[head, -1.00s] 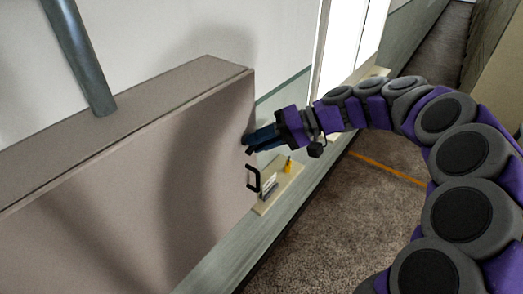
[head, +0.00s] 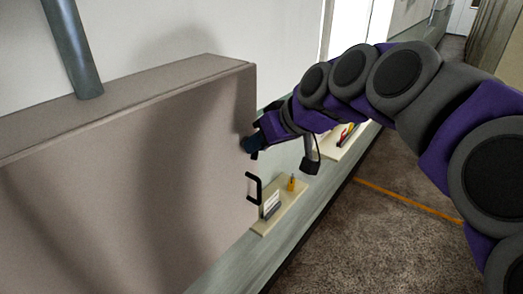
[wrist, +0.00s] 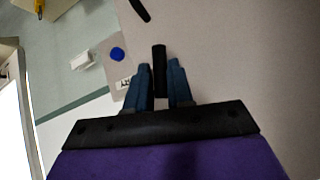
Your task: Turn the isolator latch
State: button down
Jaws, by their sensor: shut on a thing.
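The isolator latch is a short black bar (wrist: 159,54) on the front of a grey-beige cabinet (head: 130,190). In the wrist view my gripper (wrist: 160,72) has its two blue fingers on either side of the bar, shut on it. The bar's tip stands out beyond the fingertips. In the head view my gripper (head: 250,145) is at the cabinet's right edge, above a black pull handle (head: 254,188), and hides the latch. A blue round spot (wrist: 117,54) and a small printed label lie beside the latch in the wrist view.
A grey pipe (head: 72,45) rises from the cabinet top. A pale ledge board (head: 265,226) with a yellow item and small parts sits below and right of the handle. Another board (head: 335,150) with tools lies further back. Carpeted floor with an orange line is open at right.

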jog(key=shift+s+a+f+n+t+h+b, duration=0.1)
jog(key=shift+s+f+n+t+h+b, duration=0.15)
jog(key=shift+n+t+h+b, duration=0.35)
dwell(0.3)
jog(key=c, duration=1.4)
grip_release()
jog(key=shift+c, duration=0.2)
jog(key=o, duration=0.3)
jog(key=shift+w+a+r, duration=0.1)
jog(key=shift+w+a, duration=0.05)
jog(key=shift+w, duration=0.05)
jog(key=shift+o, duration=0.2)
jog(key=p+v, duration=0.1)
jog(key=v, duration=1.6)
jog(key=shift+s+p, duration=0.35)
jog(key=shift+s, duration=0.05)
